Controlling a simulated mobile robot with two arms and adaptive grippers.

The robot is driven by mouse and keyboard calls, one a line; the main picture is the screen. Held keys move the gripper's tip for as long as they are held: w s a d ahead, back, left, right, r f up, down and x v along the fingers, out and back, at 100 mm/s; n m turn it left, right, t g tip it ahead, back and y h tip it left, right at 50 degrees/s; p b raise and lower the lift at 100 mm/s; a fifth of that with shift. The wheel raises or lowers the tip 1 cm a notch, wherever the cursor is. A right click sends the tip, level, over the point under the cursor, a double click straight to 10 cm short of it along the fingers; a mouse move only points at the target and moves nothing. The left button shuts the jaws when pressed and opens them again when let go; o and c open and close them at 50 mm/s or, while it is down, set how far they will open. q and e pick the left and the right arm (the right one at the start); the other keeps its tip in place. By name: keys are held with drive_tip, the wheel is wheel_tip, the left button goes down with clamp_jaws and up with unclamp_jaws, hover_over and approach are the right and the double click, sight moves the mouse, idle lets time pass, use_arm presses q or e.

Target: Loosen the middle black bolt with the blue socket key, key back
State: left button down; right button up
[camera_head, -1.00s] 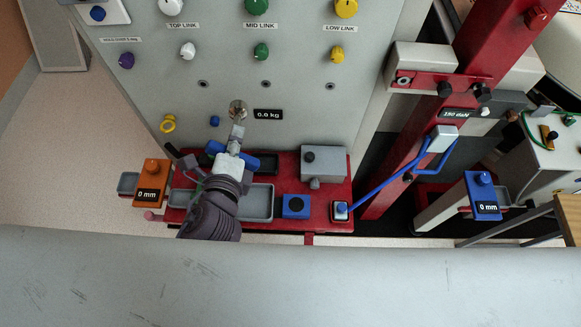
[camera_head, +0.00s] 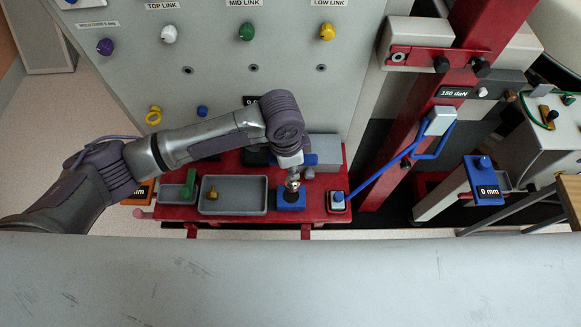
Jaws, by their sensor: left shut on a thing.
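The middle black bolt (camera_head: 253,68) sits in the grey panel, level between two similar dark bolts (camera_head: 187,70) and (camera_head: 321,68). My left gripper (camera_head: 292,182) points down, directly over the blue block (camera_head: 291,201) on the red base. It is shut on a small silvery thing at its tip, mostly hidden; I cannot tell whether this is the blue socket key or whether it touches the block. A blue part (camera_head: 310,159) shows beside the gripper. My left arm crosses in front of the lower panel and hides part of the display. My right gripper is not in view.
A grey box (camera_head: 325,147) stands behind the gripper.

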sight(291, 182)
use_arm(q)
drive_tip(key=shift+a, duration=0.15)
drive_tip(key=shift+r+p, duration=0.25)
drive_tip(key=shift+p, duration=0.35)
drive_tip(key=shift+f, duration=0.15)
wheel_tip(291, 182, down, 5)
drive_tip(key=shift+b, duration=1.1)
drive_tip(key=shift+f, duration=0.25)
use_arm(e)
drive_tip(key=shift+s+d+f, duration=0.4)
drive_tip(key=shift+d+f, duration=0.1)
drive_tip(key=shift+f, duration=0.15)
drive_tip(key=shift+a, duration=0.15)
use_arm(q)
drive_tip(key=shift+f, duration=0.75)
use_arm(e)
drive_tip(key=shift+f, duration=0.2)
